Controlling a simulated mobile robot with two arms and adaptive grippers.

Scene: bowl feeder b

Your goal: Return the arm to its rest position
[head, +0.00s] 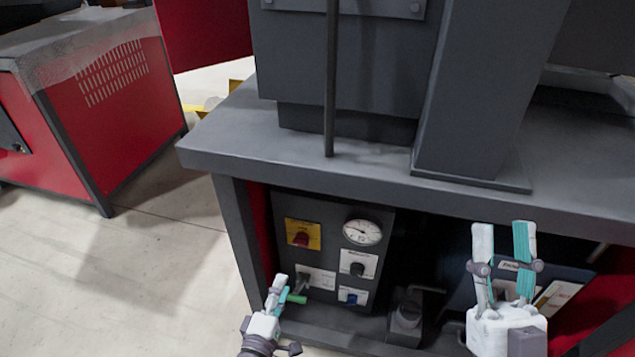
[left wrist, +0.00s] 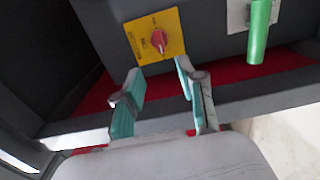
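My left gripper (head: 281,287) is low in front of the left edge of the control panel (head: 338,216). In the left wrist view its two fingers (left wrist: 158,70) are apart with nothing between them. A yellow plate with a red rotary switch (left wrist: 158,39) is beyond the fingertips; the same switch (head: 301,239) shows in the head view above the gripper. A green handle (left wrist: 259,32) is to the right of the fingers, apart from them. My right gripper (head: 504,228) points up in front of the machine's lower opening, its fingers apart and empty.
The dark grey machine table (head: 340,165) overhangs the panel. The panel carries a round gauge (head: 362,232) and several knobs. A dark box (head: 545,284) is behind the right gripper. A red cabinet (head: 115,110) stands at the left. The floor (head: 130,270) between is clear.

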